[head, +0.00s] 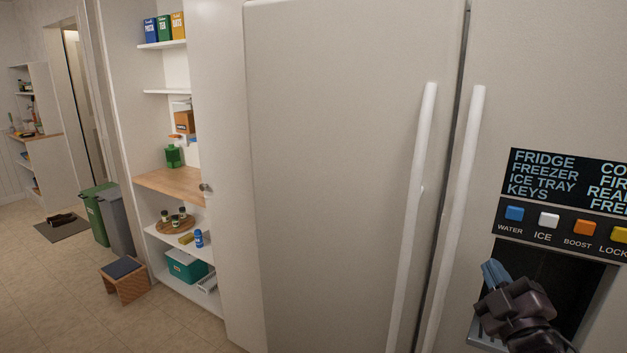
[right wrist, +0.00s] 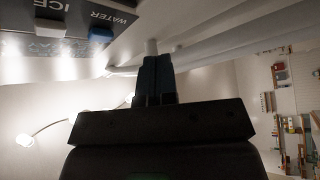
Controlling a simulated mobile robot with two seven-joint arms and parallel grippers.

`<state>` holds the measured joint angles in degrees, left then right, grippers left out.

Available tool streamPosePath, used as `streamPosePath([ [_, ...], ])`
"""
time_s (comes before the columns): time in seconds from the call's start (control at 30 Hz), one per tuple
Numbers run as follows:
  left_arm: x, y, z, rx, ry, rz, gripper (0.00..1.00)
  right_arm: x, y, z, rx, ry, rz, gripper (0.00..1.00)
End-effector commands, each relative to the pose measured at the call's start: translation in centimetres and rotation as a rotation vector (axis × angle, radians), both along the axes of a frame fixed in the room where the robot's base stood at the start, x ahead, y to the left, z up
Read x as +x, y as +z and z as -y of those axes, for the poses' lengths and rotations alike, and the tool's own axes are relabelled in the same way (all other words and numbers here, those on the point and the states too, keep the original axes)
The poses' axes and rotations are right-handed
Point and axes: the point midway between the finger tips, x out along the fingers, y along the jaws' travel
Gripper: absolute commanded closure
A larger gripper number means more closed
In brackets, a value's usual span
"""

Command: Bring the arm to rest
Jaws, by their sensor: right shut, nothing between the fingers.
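My right gripper (head: 492,272) shows at the lower right of the head view, in front of the dark dispenser recess (head: 545,285) of the fridge (head: 350,160). Its blue fingers are shut with nothing between them, and they point up and to the left. In the right wrist view the shut gripper (right wrist: 155,60) stands at the centre, with the dispenser panel (right wrist: 60,30) at the upper left. Whether the gripper touches the fridge, I cannot tell. My left gripper is in neither view.
Two long white handles (head: 420,190) run down the closed fridge doors. The dispenser buttons (head: 548,220) sit above the recess. To the left are an open pantry (head: 168,183), bins (head: 112,218) and a step stool (head: 124,278).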

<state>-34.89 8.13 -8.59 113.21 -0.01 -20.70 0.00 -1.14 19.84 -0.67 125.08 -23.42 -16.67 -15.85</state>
Motion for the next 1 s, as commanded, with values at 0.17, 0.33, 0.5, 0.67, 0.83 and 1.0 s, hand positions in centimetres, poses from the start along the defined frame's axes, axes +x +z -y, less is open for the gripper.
streamPosePath([
  [0.17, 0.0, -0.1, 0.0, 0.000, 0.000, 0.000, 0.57, -1.2, -10.2, -0.3, 0.336, 0.062, -0.240, 1.00],
  [0.33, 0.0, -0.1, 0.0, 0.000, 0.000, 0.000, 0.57, -4.9, -20.0, -1.2, 0.613, 0.055, -0.456, 1.00],
  [0.5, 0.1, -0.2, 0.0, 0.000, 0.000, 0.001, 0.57, -10.7, -28.6, -2.4, 0.813, 0.000, -0.642, 1.00],
  [0.67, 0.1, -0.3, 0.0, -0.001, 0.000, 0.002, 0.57, -16.4, -34.0, -3.3, 0.899, -0.067, -0.764, 1.00],
  [0.83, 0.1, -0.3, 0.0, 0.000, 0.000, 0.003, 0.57, -20.0, -36.1, -3.4, 0.926, -0.114, -0.818, 1.00],
  [1.0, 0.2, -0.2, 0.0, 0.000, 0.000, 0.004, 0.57, -20.8, -36.5, -3.3, 0.926, -0.127, -0.829, 1.00],
])
